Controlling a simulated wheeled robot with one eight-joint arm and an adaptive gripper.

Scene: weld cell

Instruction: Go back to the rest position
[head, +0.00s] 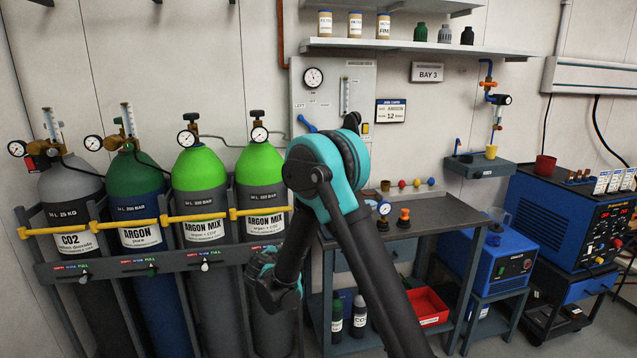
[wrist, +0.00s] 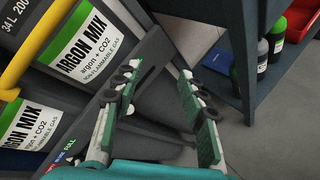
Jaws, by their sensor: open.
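My gripper (wrist: 165,120) shows in the wrist view with its two green-padded fingers spread apart and nothing between them. It points down toward the grey floor, in the gap between the cylinder rack and the workbench. In the head view my dark and teal arm is folded in front of the workbench, and its wrist end hangs low in front of the rightmost argon mix cylinder (head: 262,185). The fingers are hidden in the head view.
The cylinder rack (head: 150,262) stands close on the left, with yellow straps around the cylinders. The workbench (head: 440,215) stands right of my arm, with a red tray (head: 428,305) on its lower shelf. Blue welding machines (head: 570,215) stand at the right. Wall shelves (head: 400,47) hang above.

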